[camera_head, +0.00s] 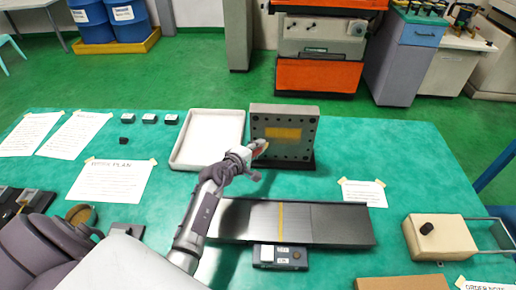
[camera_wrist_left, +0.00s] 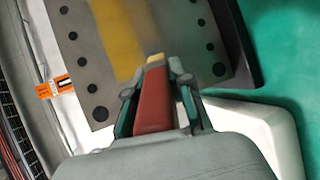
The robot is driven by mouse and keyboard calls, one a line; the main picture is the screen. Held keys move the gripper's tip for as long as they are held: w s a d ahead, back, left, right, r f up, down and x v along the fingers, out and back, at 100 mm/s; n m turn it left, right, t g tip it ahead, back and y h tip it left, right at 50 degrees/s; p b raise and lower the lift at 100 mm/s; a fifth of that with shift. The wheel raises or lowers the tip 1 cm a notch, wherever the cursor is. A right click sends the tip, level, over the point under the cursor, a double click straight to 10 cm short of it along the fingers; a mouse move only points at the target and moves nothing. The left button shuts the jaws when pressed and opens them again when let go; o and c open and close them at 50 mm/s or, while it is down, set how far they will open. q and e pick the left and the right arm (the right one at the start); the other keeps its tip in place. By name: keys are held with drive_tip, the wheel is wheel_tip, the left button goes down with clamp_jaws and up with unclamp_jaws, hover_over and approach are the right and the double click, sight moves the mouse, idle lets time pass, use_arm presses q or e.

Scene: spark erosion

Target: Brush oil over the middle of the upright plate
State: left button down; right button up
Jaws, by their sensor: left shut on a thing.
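The upright plate (camera_head: 296,152) stands on a dark base behind the long dark bar in the head view. It is grey with several dark holes and a yellow-brown patch in its middle. My left gripper (camera_head: 259,152) is in front of the plate's left part. In the left wrist view the left gripper (camera_wrist_left: 157,80) is shut on the brush (camera_wrist_left: 154,105), which has a red-brown handle and a pale tip. The tip lies over the lower edge of the yellow band; I cannot tell whether it touches the plate (camera_wrist_left: 85,80). My right gripper is not in view.
A white tray (camera_head: 178,153) stands left of the plate. A long dark bar with a yellow stripe (camera_head: 330,224) lies in front, with a small grey device (camera_head: 279,256) before it. A beige box (camera_head: 440,238) is at the right. Papers and small dark blocks lie on the left.

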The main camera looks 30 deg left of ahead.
use_arm(q)
drive_tip(key=shift+w+a, duration=0.2)
drive_tip(key=shift+w, duration=0.25)
drive_tip(key=shift+d, duration=0.15)
